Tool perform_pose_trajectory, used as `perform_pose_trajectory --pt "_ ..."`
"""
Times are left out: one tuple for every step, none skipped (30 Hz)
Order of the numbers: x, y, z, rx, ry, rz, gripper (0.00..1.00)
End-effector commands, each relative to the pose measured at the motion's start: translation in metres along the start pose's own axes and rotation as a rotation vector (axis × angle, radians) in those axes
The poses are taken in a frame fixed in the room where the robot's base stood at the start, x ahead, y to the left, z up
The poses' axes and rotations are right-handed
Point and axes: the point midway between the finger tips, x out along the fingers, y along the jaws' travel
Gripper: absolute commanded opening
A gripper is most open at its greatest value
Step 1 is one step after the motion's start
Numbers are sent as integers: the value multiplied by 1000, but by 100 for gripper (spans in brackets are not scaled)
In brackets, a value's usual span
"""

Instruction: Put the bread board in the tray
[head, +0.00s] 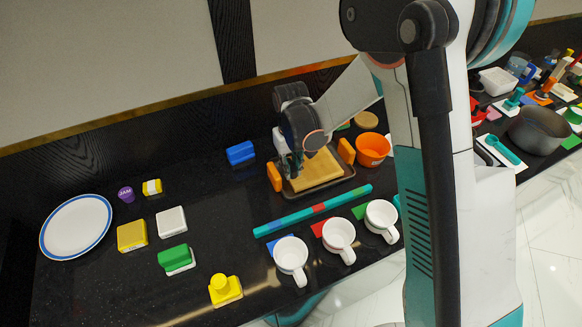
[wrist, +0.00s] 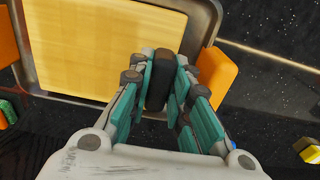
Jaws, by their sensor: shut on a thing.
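The bread board (head: 320,168) is a flat, light wooden rectangle. It lies within the rim of the dark metal tray (head: 327,192), looking flat; whether it touches the tray floor I cannot tell. In the wrist view the board (wrist: 100,42) fills the upper left, inside the tray's rim (wrist: 62,97). My gripper (head: 293,166) is at the board's left edge. In the wrist view its teal fingers (wrist: 160,85) are closed on a dark upright piece at the board's edge, which looks like its handle. The fingers hide part of it.
Orange blocks stand at the tray's left (head: 275,177) and right (head: 346,151) ends. An orange pot (head: 372,149) is close on the right. A teal bar (head: 312,210) and several white cups (head: 338,238) lie in front. A blue block (head: 240,153) is to the left.

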Motion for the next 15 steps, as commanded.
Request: perform_pose_trajectory --pt "-1 0 0 0 0 0 0" --pt "-1 0 0 0 0 0 0" --pt "-1 0 0 0 0 0 0" --pt "-1 0 0 0 0 0 0" --pt "0 0 0 0 0 0 0" --pt "1 0 0 0 0 0 0" --pt "2 0 0 0 0 0 20" --pt "1 0 0 0 0 0 27" --pt "1 0 0 0 0 0 36" --pt "1 0 0 0 0 0 38" --pt "1 0 0 0 0 0 38" --pt "1 0 0 0 0 0 38" --pt "1 0 0 0 0 0 38" --pt "1 0 0 0 0 0 38" --pt "1 0 0 0 0 0 38"
